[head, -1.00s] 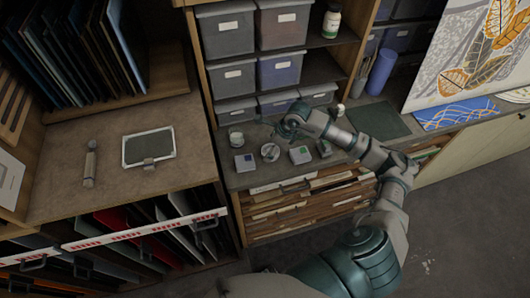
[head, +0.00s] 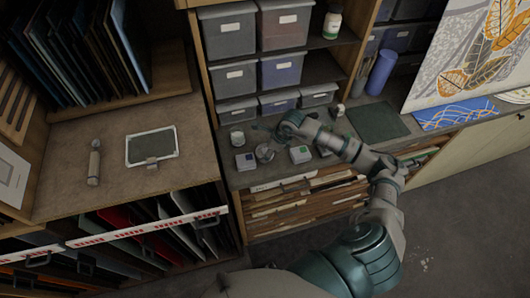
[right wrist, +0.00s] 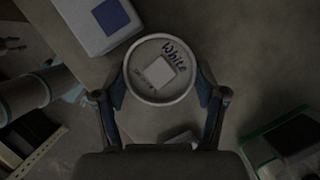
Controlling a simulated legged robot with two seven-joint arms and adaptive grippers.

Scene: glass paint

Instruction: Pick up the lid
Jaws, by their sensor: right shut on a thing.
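The lid (right wrist: 161,68) is round and pale, with a raised rim, a small white square and the handwritten word "White". In the right wrist view it sits between the two fingers of my right gripper (right wrist: 162,92), which is shut on its sides. In the head view the round pale thing (head: 264,153) shows at the fingertips of my right gripper (head: 270,138), over the dark counter. What is under the lid is hidden, so I cannot tell whether it is clear of a container. My left gripper is not in view.
Small boxes with coloured squares, one blue (head: 245,161) and one green (head: 300,154), stand close on either side. A pale round jar (head: 237,139) stands behind left. Storage bins (head: 280,69) fill the shelves behind. A dark mat (head: 377,121) lies to the right.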

